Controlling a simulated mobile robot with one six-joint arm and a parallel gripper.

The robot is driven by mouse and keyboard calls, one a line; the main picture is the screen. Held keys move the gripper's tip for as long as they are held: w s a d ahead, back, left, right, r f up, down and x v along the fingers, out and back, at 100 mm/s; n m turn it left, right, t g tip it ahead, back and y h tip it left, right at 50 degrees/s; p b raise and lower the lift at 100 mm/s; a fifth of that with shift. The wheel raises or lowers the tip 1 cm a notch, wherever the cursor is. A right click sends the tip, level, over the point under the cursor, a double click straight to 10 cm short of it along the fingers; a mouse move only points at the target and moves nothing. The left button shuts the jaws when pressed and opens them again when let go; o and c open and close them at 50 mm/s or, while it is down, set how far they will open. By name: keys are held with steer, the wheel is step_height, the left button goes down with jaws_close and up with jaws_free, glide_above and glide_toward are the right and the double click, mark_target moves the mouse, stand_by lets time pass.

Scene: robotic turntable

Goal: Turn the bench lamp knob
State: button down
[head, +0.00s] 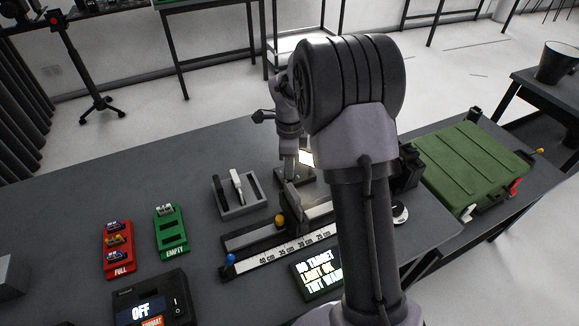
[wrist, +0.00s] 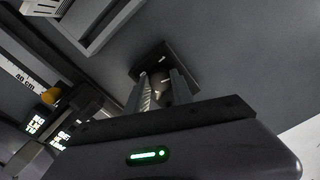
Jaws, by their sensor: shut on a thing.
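My gripper (head: 290,172) reaches down at the back middle of the bench, partly hidden behind my own arm. In the wrist view its two fingers (wrist: 161,82) are shut on a dark rounded knob (wrist: 164,92), which I take for the bench lamp knob. The knob sits on a dark square base (wrist: 150,61) on the bench top. Its pointer mark cannot be made out. A bright lit patch (head: 306,158) shows beside the gripper in the head view; the lamp itself is mostly hidden by my arm.
A ruled rail (head: 262,263) with yellow and blue knobs lies in front. A grey tray (head: 243,211), red rack (head: 119,264) and green rack (head: 170,246) stand left. A screen (head: 316,279) and "OFF" box (head: 150,303) are near. A dial (head: 400,213) and green case (head: 470,165) are right.

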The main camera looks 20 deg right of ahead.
steer(key=m+b, duration=0.1)
steer(key=m, duration=0.4)
steer(key=shift+m+b, duration=0.3)
stand_by(0.5)
steer(key=c, duration=1.1)
jaws_free()
steer(key=shift+r, duration=0.1)
step_height(320, 180, up, 17)
steer(key=p, duration=0.7)
steer(key=shift+a+r, duration=0.15)
steer(key=shift+s, duration=0.15)
